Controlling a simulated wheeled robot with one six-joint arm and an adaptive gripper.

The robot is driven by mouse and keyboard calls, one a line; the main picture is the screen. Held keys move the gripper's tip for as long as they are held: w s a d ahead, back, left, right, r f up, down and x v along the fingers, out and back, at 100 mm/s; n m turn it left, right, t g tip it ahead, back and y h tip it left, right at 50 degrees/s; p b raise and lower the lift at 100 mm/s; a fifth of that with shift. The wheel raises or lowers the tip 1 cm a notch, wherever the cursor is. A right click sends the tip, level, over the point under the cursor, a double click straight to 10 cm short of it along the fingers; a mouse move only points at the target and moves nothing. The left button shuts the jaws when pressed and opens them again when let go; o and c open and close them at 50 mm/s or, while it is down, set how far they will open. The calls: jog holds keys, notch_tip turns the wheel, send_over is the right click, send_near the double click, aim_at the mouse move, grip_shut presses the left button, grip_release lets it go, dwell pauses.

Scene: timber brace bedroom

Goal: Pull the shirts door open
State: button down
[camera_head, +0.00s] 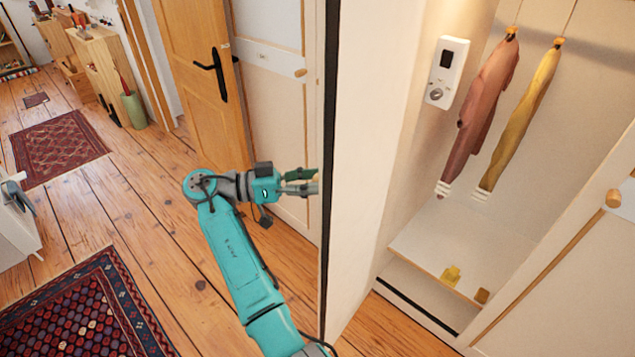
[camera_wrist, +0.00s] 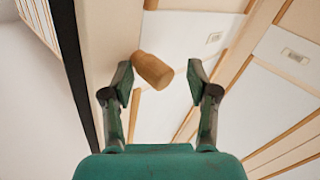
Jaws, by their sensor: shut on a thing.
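The shirts door (camera_head: 372,150) is a pale panel. It stands swung out from the wardrobe, and two hanging shirts, one pink (camera_head: 485,105) and one yellow (camera_head: 522,120), show inside. My gripper (camera_head: 303,182) is on the door's left, outer side, with its fingertips at the door's edge in the head view. In the head view the door mostly hides the knob and the fingertip contact.
A white device (camera_head: 446,72) is on the wardrobe's inner wall. A neighbouring closed door with a wooden knob (camera_head: 613,197) is at right. A timber door with a black handle (camera_head: 214,73) is behind my arm.

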jog(key=shift+w+d, duration=0.35)
jog(key=shift+w, duration=0.05)
jog(key=c, duration=0.8)
grip_release()
jog(key=shift+c, duration=0.2)
jog(key=shift+w+d, duration=0.1)
jog(key=shift+d, duration=0.05)
jog(key=shift+c, duration=0.4)
jog(key=shift+r, duration=0.15)
notch_tip(320, 180, up, 10)
jog(key=shift+f, duration=0.15)
